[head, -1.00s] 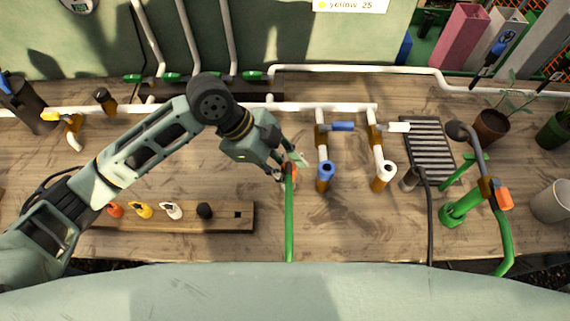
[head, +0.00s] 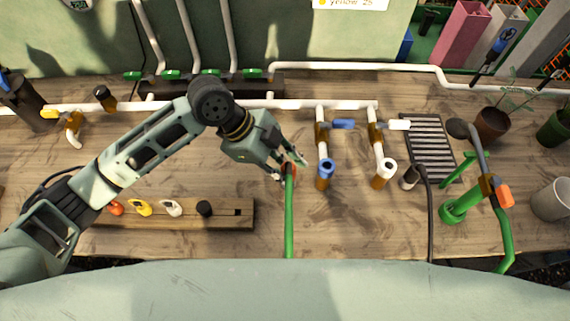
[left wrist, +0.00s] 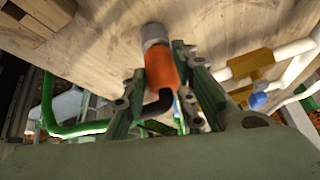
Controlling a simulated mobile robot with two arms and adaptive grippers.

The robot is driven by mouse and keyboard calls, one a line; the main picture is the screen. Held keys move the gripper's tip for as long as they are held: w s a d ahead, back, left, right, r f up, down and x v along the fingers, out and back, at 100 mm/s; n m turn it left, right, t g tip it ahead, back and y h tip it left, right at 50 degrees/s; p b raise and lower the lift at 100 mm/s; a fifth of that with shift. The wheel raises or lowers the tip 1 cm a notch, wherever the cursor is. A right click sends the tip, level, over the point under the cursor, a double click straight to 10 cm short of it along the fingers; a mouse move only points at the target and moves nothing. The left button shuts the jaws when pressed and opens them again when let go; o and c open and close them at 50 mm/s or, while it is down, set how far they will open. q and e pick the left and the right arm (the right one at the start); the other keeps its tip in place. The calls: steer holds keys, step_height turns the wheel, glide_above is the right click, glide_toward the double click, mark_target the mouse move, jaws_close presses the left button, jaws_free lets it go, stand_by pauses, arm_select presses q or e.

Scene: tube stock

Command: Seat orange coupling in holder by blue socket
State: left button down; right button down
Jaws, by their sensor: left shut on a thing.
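My left gripper (head: 290,167) is at mid-bench, at the upper end of a green hose (head: 289,220). It is shut on the orange coupling (left wrist: 160,70), which has a grey tip and a black bend and lies between the fingers in the left wrist view. In the head view the fingers mostly hide the coupling. The blue socket (head: 326,168) stands just right of the gripper, apart from it, on a brass-coloured fitting below a white pipe. I cannot tell for sure which part is the holder by it. My right gripper is not in view.
A wooden rack (head: 225,223) at front left holds orange, yellow, white and black pieces and has an empty square hole. A white socket (head: 388,168) stands farther right, then a dark grate (head: 428,145) and a green stand (head: 460,210). White pipes run along the back.

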arm_select(q)
steer(key=shift+s+f, duration=0.1)
steer(key=shift+f, duration=0.55)
stand_by(0.6)
steer(key=c, duration=1.4)
jaws_free()
steer(key=shift+o, duration=0.2)
steer(key=shift+r, duration=0.1)
